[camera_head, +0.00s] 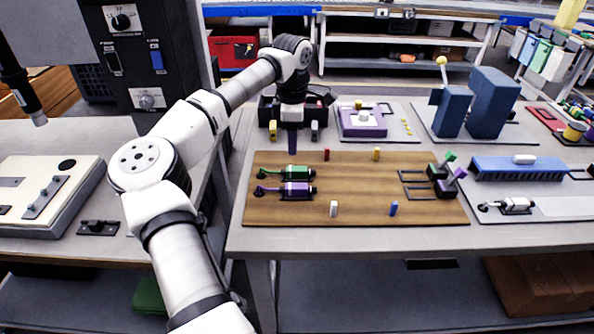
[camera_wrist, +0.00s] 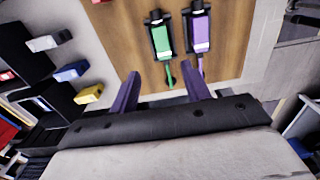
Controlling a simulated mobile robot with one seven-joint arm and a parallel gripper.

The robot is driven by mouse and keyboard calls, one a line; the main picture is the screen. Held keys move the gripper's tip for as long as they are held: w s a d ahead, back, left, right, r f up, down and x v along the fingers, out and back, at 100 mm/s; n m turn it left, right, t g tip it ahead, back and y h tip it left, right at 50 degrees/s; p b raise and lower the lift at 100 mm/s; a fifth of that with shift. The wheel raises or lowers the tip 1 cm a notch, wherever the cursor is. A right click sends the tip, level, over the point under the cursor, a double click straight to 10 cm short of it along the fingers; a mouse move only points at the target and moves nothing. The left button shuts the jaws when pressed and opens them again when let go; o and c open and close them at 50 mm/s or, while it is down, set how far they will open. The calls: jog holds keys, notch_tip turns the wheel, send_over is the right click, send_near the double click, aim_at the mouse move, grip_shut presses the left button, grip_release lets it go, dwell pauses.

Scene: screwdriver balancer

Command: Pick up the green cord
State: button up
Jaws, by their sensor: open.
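The green screwdriver (camera_head: 297,173) lies on the wooden board (camera_head: 350,175), with its cord end toward the left. In the wrist view, the short green cord (camera_wrist: 170,77) runs from the screwdriver's end toward my fingers. The purple screwdriver (camera_head: 297,189) lies parallel beside it, and its purple cord (camera_wrist: 200,66) also shows in the wrist view. My gripper (camera_head: 292,143) points down near the board's back left edge. In the wrist view my gripper (camera_wrist: 161,88) is open and empty. The green cord appears between its two fingers, nearer the right one; the height gap cannot be judged.
Small red (camera_head: 327,155), yellow (camera_head: 376,154), white (camera_head: 333,208) and blue (camera_head: 394,208) blocks stand on the board. A purple box (camera_head: 362,122) is behind it. Black holders (camera_head: 440,182) are at its right end. The board's middle is mostly clear.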

notch_tip(320, 180, down, 3)
jog(key=shift+d+r, duration=0.1)
jog(key=f, duration=0.1)
jog(key=d+f+p, duration=0.1)
jog(key=f, duration=0.2)
jog(key=shift+s+d+p, duration=0.15)
jog(key=shift+s+p, duration=0.2)
jog(key=shift+p, duration=0.05)
jog(key=shift+f, duration=0.7)
jog(key=c, duration=1)
jog(key=shift+r, duration=0.1)
notch_tip(320, 180, up, 19)
jog(key=b, duration=0.5)
send_over(298, 168)
jog(key=shift+f, duration=3.55)
